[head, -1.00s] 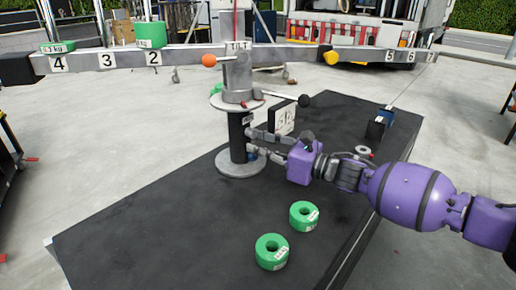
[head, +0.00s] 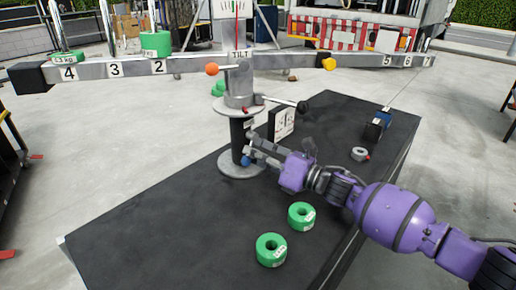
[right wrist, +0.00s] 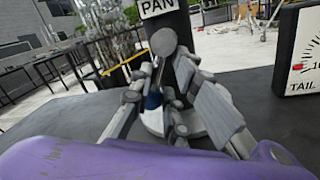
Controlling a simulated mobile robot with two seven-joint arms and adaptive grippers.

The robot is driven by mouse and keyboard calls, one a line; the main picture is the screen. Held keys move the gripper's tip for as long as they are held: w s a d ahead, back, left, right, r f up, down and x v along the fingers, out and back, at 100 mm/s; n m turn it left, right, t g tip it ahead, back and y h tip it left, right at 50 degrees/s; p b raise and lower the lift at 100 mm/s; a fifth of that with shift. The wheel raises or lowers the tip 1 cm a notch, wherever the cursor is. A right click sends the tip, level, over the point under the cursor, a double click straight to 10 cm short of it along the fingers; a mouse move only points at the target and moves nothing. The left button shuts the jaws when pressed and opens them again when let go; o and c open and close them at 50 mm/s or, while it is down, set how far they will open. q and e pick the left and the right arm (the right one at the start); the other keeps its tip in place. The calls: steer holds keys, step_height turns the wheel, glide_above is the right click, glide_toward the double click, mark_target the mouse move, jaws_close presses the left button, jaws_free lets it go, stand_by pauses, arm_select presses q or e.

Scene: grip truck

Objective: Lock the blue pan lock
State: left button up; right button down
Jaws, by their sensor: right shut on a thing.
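The blue pan lock (head: 246,160) is a small blue knob low on the black post (head: 237,135), just above its round grey base. In the right wrist view the blue part (right wrist: 153,101) shows between my fingers, partly hidden by them. A grey round-ended piece (right wrist: 163,42) stands up just beyond the fingers. My right gripper (head: 251,152) reaches in from the right beside the post and is closed on the pan lock; its fingers (right wrist: 160,95) lie on both sides of it. My left gripper is not in view.
Two green ring weights (head: 301,215) (head: 271,250) lie on the black platform (head: 180,225). A white-faced gauge (head: 282,122) stands behind my gripper. An orange-tipped lever (head: 212,69) and a black-tipped lever (head: 302,107) stick out from the post.

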steer(key=shift+s+a+r+m+p, duration=0.2)
steer(key=shift+s+a+m+p, duration=0.15)
steer(key=shift+s+a+m, duration=0.3)
steer(key=shift+w+r, duration=0.1)
steer(key=c, duration=1.9)
jaws_free()
steer(key=shift+o, duration=1.1)
steer(key=shift+r, duration=0.25)
steer(key=shift+w+d+f+m, duration=0.1)
steer(key=shift+w+d+m, duration=0.05)
steer(key=shift+d+m, duration=0.1)
